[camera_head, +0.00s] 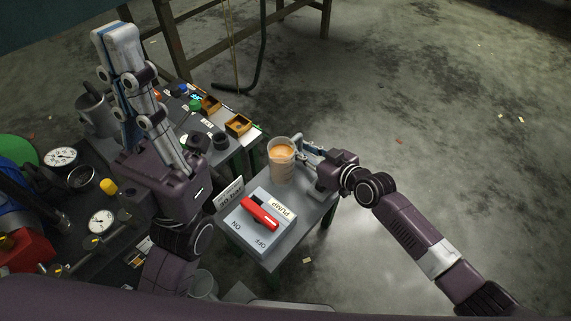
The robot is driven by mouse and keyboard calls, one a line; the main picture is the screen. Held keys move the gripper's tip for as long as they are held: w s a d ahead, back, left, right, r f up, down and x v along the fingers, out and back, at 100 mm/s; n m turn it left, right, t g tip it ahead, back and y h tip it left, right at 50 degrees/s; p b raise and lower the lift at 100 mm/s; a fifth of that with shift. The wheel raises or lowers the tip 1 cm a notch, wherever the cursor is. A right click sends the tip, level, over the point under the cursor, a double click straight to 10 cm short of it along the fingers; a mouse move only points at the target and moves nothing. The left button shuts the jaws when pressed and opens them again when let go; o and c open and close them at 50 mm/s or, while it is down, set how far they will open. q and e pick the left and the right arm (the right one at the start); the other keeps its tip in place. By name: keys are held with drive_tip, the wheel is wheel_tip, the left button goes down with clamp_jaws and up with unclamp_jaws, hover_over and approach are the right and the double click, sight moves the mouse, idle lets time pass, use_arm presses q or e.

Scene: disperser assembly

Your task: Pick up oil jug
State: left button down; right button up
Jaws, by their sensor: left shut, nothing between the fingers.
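The oil jug appears to be the clear container (283,165) with orange liquid, standing upright on the small grey table by the pump switch box. My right gripper (303,148) is at the jug's right side, its fingers close against it. The jug and the gripper's own body partly hide the fingers, so I cannot tell whether they grip it. My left gripper (116,42) is shut and empty, pointing up and raised over the left workbench, well away from the jug.
The pump switch box (247,229) with a red lever (261,214) sits in front of the jug. The left bench carries gauges (101,221), a grey cylindrical vessel (95,113) and small orange trays (238,125). Open concrete floor lies to the right.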

drive_tip(key=shift+w+a+f, duration=0.2)
drive_tip(key=shift+w+a, duration=0.15)
drive_tip(key=shift+w, duration=0.05)
clamp_jaws()
drive_tip(key=shift+r, duration=0.25)
